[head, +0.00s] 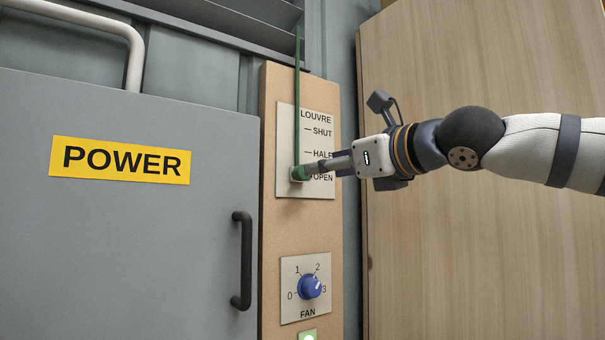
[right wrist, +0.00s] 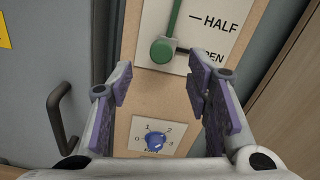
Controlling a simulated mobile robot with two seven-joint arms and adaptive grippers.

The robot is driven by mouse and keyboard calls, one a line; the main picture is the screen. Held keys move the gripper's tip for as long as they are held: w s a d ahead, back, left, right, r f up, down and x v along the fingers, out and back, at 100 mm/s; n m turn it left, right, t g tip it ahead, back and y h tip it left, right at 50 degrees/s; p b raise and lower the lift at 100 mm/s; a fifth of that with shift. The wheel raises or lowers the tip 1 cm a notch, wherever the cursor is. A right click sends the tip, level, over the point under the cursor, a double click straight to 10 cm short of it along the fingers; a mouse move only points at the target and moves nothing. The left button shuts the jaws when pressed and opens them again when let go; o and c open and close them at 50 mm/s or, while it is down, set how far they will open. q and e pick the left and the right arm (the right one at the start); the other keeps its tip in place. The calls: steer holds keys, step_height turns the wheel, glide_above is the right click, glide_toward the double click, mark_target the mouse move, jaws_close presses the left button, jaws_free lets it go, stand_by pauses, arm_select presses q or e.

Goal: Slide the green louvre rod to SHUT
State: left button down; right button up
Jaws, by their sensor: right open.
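The green louvre rod (head: 297,100) hangs vertically over the white LOUVRE plate (head: 287,130), which is marked SHUT, HALF and OPEN from top to bottom. Its green end knob (head: 299,174) is at about the OPEN mark, below HALF. The knob also shows in the right wrist view (right wrist: 161,50). My right gripper (head: 311,169) comes in from the right, its fingertips in front of the knob in the head view. In the right wrist view the right gripper (right wrist: 160,88) is open, and the knob appears above and beyond the gap, clear of both fingers. My left gripper is not in view.
A blue FAN dial (head: 309,286) is below the plate on the same tan board (head: 270,240). A grey POWER door (head: 120,250) with a black handle (head: 243,260) is to the left. A wooden panel (head: 480,250) stands to the right. Louvre slats (head: 225,22) are above.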

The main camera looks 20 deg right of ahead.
mark_target(303, 173)
steer(key=x, duration=0.8)
steer(key=shift+w+f, duration=0.2)
steer(key=shift+w, duration=0.05)
jaws_close()
